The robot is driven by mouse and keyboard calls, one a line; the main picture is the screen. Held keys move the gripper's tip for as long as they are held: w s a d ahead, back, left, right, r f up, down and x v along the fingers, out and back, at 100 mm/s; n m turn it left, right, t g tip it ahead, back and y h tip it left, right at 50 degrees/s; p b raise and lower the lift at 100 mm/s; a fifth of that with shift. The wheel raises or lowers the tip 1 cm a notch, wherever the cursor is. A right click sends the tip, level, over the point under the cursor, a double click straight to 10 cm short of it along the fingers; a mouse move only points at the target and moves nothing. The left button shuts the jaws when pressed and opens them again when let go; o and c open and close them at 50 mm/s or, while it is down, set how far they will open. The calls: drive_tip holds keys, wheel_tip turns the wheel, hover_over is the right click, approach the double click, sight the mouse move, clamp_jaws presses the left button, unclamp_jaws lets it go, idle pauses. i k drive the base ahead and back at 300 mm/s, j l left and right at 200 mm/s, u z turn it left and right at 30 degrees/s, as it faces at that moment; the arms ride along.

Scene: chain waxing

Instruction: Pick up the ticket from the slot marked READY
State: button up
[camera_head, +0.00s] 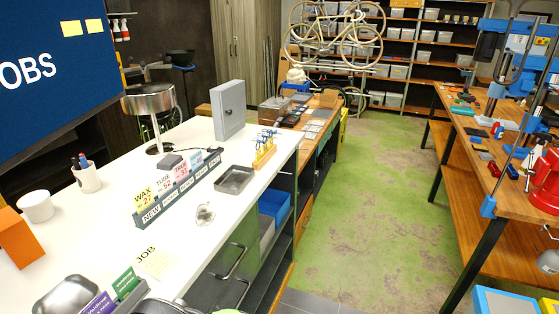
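A dark ticket rack (178,193) stands on the white counter, running from front left to back right. It holds a yellow ticket (143,199) reading WAX 27 at the near end, then a pale ticket (163,184), a pink ticket (181,172) and a light blue ticket (195,160) toward the far end. The near slot label reads NEW. The other slot labels are too small to read surely, so I cannot tell which one says READY. My gripper is not recognizable in this view.
The white counter (115,208) has a grey tray (234,179), a small glass-like object (205,213), a lamp (150,100), a pen cup (87,178) and a grey box (228,110). A wooden workbench (510,203) stands right. The green floor (375,200) between is clear.

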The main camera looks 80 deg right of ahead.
sight(196, 158)
drive_tip(key=z, duration=1.85)
drive_tip(key=i+l+u, duration=0.25)
drive_tip(key=u, duration=0.2)
drive_tip(key=i+l+u, duration=0.15)
drive_tip(key=l+u, duration=0.3)
drive_tip(key=i+l+u, duration=0.15)
drive_tip(key=l+u, duration=0.3)
drive_tip(key=j, duration=0.1)
